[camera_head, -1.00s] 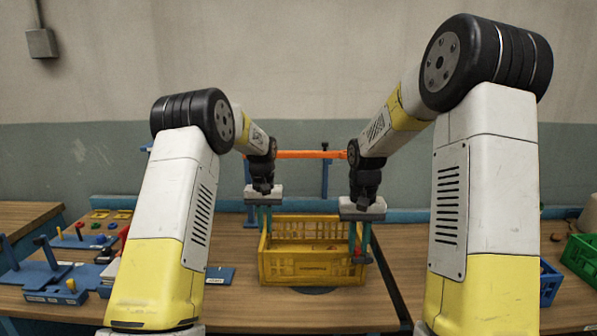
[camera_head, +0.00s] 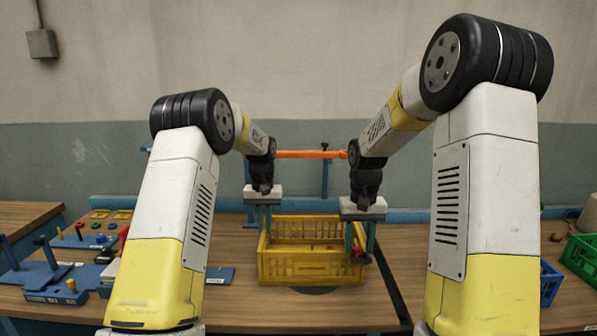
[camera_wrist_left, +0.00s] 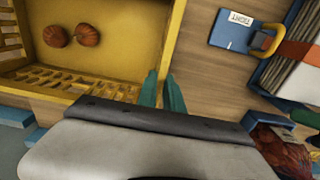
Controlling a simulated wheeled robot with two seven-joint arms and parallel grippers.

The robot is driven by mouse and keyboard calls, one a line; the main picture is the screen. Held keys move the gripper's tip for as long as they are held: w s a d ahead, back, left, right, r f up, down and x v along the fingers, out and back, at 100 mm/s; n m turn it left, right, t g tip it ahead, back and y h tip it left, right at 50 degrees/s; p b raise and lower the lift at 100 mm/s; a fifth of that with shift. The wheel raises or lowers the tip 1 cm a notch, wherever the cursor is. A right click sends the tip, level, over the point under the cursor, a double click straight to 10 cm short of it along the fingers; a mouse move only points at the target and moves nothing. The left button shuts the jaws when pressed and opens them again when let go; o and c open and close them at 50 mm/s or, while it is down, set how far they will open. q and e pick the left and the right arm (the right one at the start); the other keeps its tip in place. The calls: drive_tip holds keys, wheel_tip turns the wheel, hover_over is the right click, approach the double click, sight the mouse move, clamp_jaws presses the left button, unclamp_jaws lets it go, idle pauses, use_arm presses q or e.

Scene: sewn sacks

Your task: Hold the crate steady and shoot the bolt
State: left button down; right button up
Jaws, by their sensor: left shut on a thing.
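The yellow crate (camera_head: 310,268) stands on the table between my two arms. Its wall and slatted side show in the left wrist view (camera_wrist_left: 85,84), with two round orange-brown things (camera_wrist_left: 70,36) inside. My left gripper (camera_head: 264,232) points down at the crate's left wall and is shut on it; its teal fingers (camera_wrist_left: 162,92) straddle the wall edge in the wrist view. My right gripper (camera_head: 361,238) points down at the crate's right side, its fingers apart. A small reddish part shows between them, too small to identify as the bolt.
An orange bar (camera_head: 310,154) runs behind the grippers. A blue fixture (camera_head: 50,278) and a board with coloured knobs (camera_head: 88,236) lie on the left. A green crate (camera_head: 580,260) and a blue bin (camera_head: 549,283) stand on the right. The table front (camera_head: 300,312) is clear.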

use_arm(q)
drive_tip(key=shift+d, duration=0.1)
use_arm(e)
drive_tip(key=shift+r, duration=0.1)
drive_tip(key=shift+a+r, duration=0.1)
drive_tip(key=shift+r, duration=3.8)
use_arm(q)
drive_tip(key=c, duration=1.4)
unclamp_jaws()
drive_tip(key=shift+r, duration=3.5)
